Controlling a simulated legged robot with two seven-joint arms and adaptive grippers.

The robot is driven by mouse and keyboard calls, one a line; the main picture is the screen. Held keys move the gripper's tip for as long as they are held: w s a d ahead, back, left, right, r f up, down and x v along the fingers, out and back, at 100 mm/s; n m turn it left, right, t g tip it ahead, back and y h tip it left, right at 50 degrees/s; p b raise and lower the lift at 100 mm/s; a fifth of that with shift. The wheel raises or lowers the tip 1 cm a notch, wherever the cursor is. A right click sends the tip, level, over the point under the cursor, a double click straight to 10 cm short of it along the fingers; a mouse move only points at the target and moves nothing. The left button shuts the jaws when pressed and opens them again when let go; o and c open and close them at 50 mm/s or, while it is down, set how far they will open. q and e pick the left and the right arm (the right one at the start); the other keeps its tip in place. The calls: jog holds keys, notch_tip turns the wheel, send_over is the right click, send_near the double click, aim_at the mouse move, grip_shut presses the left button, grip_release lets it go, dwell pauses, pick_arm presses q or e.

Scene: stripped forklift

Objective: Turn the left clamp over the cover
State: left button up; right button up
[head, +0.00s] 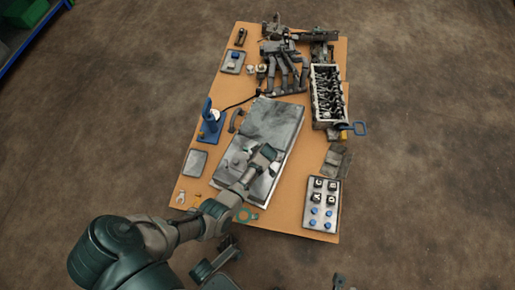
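A grey, worn metal plate (279,118), which looks like the cover, lies tilted across the middle of the orange-brown board. My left arm comes in from the lower left, and my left gripper (266,155) is over the lower half of the plate. It is too small to tell whether it is open or shut, or touching the plate. A small dark curved piece (236,120) stands beside the plate's upper left edge; I cannot tell if it is the left clamp. My arm and gripper hide part of the plate. My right gripper cannot be made out.
The orange-brown board (174,221) carries a blue upright tool (211,124), a grey hand-like assembly (287,66), an engine-like block (327,93) and a button panel (322,204).

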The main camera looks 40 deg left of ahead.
pick_arm(q)
jog(key=v, duration=1.1)
jog(key=shift+s+d, duration=0.1)
